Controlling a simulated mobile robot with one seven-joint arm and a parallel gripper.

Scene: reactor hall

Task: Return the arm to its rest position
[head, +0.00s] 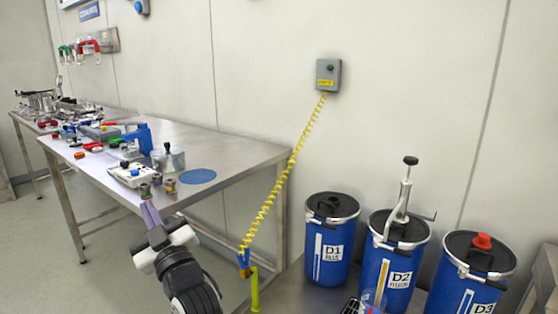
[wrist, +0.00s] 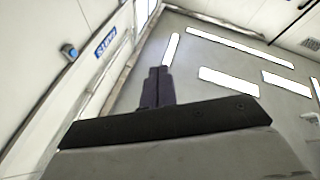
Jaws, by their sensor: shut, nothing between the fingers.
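My gripper (head: 150,212) shows in the head view at the lower left, in front of the near corner of the steel table (head: 240,160). Its dark purple fingers point up and lie together with nothing between them. My white and black arm rises to it from the bottom edge. In the wrist view the gripper (wrist: 157,72) points toward the ceiling, its two fingers pressed side by side. I cannot tell from the head view how far the fingers are from the table edge.
Tools, small jars and a blue disc (head: 197,176) lie on the table. Blue drums D1 (head: 331,240), D2 (head: 393,265) and D3 (head: 468,280) stand at the right.

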